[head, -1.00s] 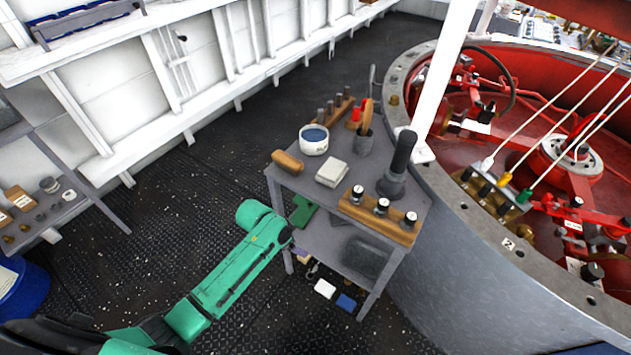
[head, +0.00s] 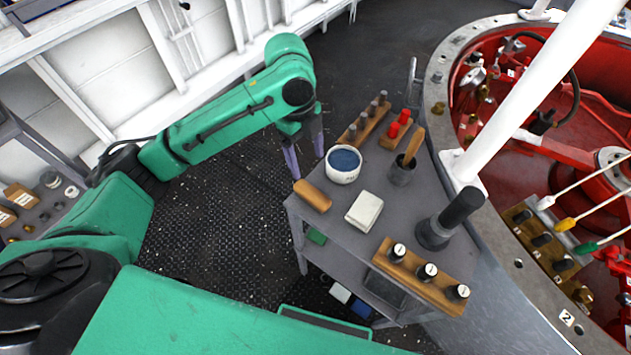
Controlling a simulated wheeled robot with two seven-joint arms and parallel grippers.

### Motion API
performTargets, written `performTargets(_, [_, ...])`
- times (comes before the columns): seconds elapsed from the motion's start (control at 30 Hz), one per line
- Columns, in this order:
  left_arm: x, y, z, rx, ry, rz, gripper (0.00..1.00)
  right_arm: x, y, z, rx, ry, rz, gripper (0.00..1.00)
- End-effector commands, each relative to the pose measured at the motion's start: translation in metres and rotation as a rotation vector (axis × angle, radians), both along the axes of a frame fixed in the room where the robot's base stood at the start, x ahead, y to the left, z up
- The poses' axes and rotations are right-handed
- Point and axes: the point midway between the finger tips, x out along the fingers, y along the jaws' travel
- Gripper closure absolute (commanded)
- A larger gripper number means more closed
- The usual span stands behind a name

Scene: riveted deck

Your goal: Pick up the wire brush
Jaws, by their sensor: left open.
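A rounded wooden block (head: 312,196), which looks like the back of the wire brush, lies on the left corner of the grey cart's top (head: 340,245). Its underside is hidden, so no bristles show. My left gripper (head: 305,158) is open and empty, its two fingers pointing down. In the picture it is just above the block, beyond the cart's left edge, and apart from the block. My right gripper is out of view.
Close by on the cart are a white pot (head: 343,166), a pale block (head: 364,210), a dark cup (head: 402,172) with a wooden handle in it, a black upright tool (head: 449,218) and wooden racks (head: 422,276). A white post (head: 540,85) stands at right.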

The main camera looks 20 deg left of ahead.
Motion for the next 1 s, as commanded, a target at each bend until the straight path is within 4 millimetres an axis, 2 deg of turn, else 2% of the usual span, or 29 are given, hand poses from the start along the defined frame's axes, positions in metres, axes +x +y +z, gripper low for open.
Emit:
performTargets(0.2, [-0.005, -0.008, -0.055, -0.001, 0.004, 0.002, 0.2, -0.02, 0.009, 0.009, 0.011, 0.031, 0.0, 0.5])
performTargets(0.3, [-0.005, -0.01, -0.07, -0.002, 0.002, 0.002, 0.2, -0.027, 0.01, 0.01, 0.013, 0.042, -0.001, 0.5])
performTargets(0.47, [-0.004, -0.009, -0.092, 0.0, 0.003, 0.005, 0.2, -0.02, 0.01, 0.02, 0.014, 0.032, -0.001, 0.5])
performTargets(0.6, [-0.004, -0.011, -0.119, -0.002, 0.001, 0.003, 0.2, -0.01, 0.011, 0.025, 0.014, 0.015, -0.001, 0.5])
performTargets(0.7, [-0.005, -0.012, -0.126, -0.001, -0.002, 0.002, 0.2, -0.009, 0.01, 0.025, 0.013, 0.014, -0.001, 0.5])
performTargets(1.0, [-0.004, -0.012, -0.127, -0.001, -0.002, 0.003, 0.2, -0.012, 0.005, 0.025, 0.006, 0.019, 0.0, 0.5])
